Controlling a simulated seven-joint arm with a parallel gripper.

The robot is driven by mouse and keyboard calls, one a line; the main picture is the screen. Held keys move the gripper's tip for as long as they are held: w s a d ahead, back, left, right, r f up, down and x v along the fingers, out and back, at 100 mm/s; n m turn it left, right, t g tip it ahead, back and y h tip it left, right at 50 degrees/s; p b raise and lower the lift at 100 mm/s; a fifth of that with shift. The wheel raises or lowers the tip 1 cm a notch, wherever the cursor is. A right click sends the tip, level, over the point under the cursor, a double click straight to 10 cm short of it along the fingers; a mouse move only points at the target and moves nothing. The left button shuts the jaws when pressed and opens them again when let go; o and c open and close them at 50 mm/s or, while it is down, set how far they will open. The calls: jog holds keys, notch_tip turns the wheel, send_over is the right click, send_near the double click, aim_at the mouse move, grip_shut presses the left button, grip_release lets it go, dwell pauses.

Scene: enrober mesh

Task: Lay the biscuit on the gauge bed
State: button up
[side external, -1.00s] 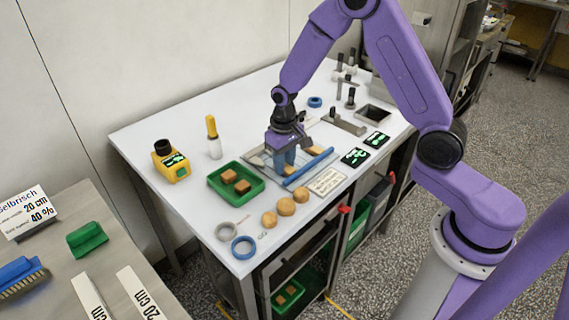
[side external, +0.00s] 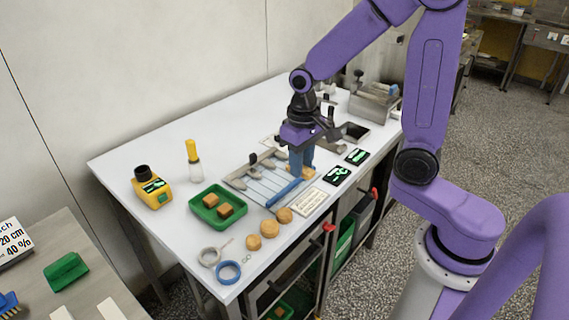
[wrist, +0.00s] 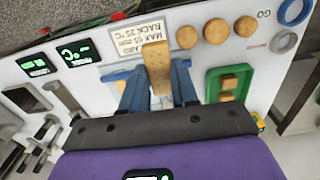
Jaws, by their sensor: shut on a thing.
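My gripper (side external: 301,168) points down at the right end of the gauge bed, its blue fingers shut on a tan, oblong biscuit (wrist: 156,55). The biscuit also shows at the fingertips in the side view (side external: 308,173). In the wrist view it sticks out beyond the fingers, partly over a printed card. The gauge bed (side external: 258,187) is a pale, slatted plate on the white table, with a blue bar (side external: 284,194) along its front edge. I cannot tell whether the biscuit touches anything below it.
A green tray (side external: 199,222) holds two brown blocks. Several round tan pieces (side external: 269,228) lie near the front edge, beside the printed card (side external: 311,202). Two dark displays (side external: 336,176) lie to the right. A yellow device (side external: 153,192) and a yellow-topped bottle (side external: 194,165) stand left.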

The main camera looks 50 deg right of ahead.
aim_at(313, 172)
jog(key=s, duration=0.1)
jog(key=s+r, duration=0.1)
jog(key=s, duration=0.1)
jog(key=shift+d+r, duration=0.15)
jog(key=shift+r, duration=0.05)
jog(key=shift+d, duration=0.2)
jog(key=w+d, duration=0.2)
jog(key=d, duration=2)
jog(key=w+d+f, duration=0.2)
jog(key=w+f, duration=0.1)
jog(key=w+d+f, duration=0.2)
jog(key=w+f, duration=0.1)
jog(key=w, duration=0.1)
jog(key=w+d+f, duration=0.2)
jog(key=w+f, duration=0.1)
jog(key=w, duration=0.1)
jog(key=shift+w+d, duration=0.1)
jog(key=shift+d, duration=0.15)
jog(key=shift+w+f, duration=0.1)
jog(key=shift+f, duration=0.15)
jog(key=shift+w+d+f, duration=0.1)
jog(key=shift+f, duration=1.5)
jog(key=shift+f, duration=0.1)
